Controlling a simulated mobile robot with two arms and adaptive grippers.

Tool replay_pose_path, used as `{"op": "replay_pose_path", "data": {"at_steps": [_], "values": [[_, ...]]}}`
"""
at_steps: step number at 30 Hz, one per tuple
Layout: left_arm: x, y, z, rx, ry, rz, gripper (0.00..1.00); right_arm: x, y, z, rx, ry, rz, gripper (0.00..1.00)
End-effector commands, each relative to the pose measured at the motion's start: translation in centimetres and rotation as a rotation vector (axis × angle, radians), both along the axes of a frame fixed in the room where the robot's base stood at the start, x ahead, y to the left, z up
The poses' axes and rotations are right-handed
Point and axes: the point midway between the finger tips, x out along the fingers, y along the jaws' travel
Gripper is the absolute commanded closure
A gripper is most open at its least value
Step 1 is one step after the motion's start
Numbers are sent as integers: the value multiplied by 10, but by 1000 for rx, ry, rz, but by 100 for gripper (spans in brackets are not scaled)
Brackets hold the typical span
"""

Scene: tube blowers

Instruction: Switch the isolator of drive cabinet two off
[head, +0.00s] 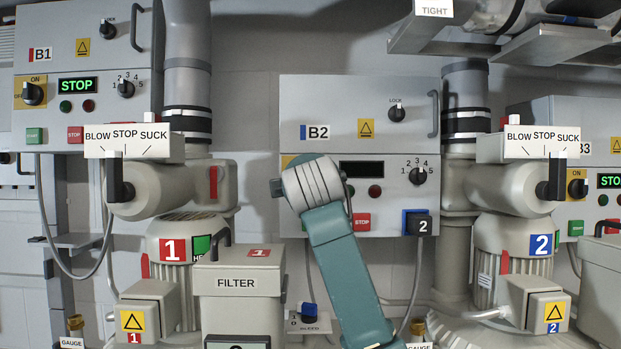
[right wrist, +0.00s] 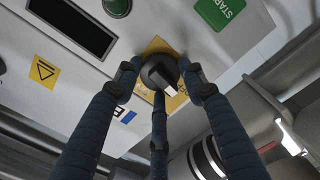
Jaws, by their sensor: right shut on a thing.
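Drive cabinet two (head: 300,100) is the grey box labelled B2, in the middle of the head view. Its display (head: 361,169) is dark. My right arm covers its left side there, hiding the isolator and my right fingers. In the right wrist view, the isolator (right wrist: 160,70) is a black rotary knob with a pale mark, on a yellow plate (right wrist: 178,102). My right gripper (right wrist: 165,82) is shut on this knob, with its dark blue fingers around it. The dark display (right wrist: 72,27) also shows there. My left gripper is not in view.
Cabinet B1 (head: 60,60) at left and B3 (head: 608,130) at right have lit green displays. Blower one (head: 185,235) and blower two (head: 513,235) stand beside B2 with selector handles jutting out. A filter box (head: 237,285) stands at lower left of my arm.

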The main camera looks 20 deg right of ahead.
Motion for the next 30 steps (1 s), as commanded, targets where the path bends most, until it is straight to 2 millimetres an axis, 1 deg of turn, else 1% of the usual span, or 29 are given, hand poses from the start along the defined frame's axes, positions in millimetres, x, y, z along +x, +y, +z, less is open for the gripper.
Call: {"op": "replay_pose_path", "data": {"at_steps": [1, 9, 24, 25, 26, 27, 30], "values": [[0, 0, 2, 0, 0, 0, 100, -2, -2, 10, -26, -15, -1, 86], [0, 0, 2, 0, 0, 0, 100, -2, -2, 10, -103, 7, -2, 86], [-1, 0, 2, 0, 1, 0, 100, -2, -2, 9, -118, 13, -2, 86], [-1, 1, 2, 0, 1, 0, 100, -2, -2, 9, -118, 13, -2, 56], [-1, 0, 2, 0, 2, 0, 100, -2, -2, 9, -118, 13, -2, 50], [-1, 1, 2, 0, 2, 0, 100, -2, -1, 9, -118, 13, -2, 42], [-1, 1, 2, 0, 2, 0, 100, -2, -1, 7, -117, 18, -1, 40]]}}
